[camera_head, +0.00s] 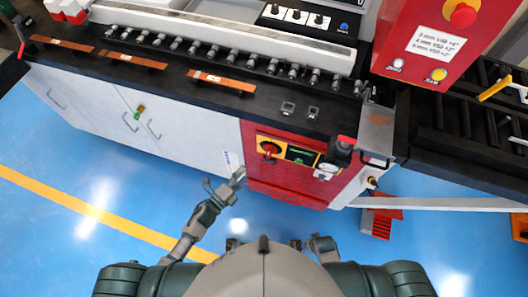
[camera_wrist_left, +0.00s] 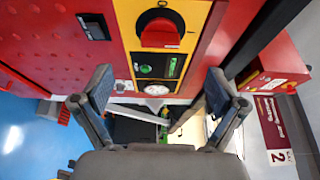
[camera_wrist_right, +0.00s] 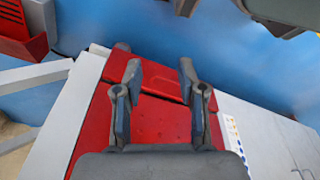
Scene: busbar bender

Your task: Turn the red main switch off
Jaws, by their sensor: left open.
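The red main switch (camera_wrist_left: 160,34) is a red knob on a black disc, set in a yellow plate. It also shows on the red panel of the machine in the head view (camera_head: 269,148). My left gripper (camera_head: 225,183) is open and empty, a little left of and below the switch in the head view. In the left wrist view the switch shows ahead, beyond and between the spread fingers (camera_wrist_left: 160,88), with no contact seen. My right gripper (camera_wrist_right: 159,75) is open and empty, facing the red panel; the head view shows only part of that arm near my body.
Below the switch in the left wrist view are a green-lit display (camera_wrist_left: 146,70) and a round gauge (camera_wrist_left: 156,90). A red-topped lever or knob (camera_head: 345,142) juts out right of the switch. Copper bars (camera_head: 221,81) lie on the black worktop. Blue floor is clear at left.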

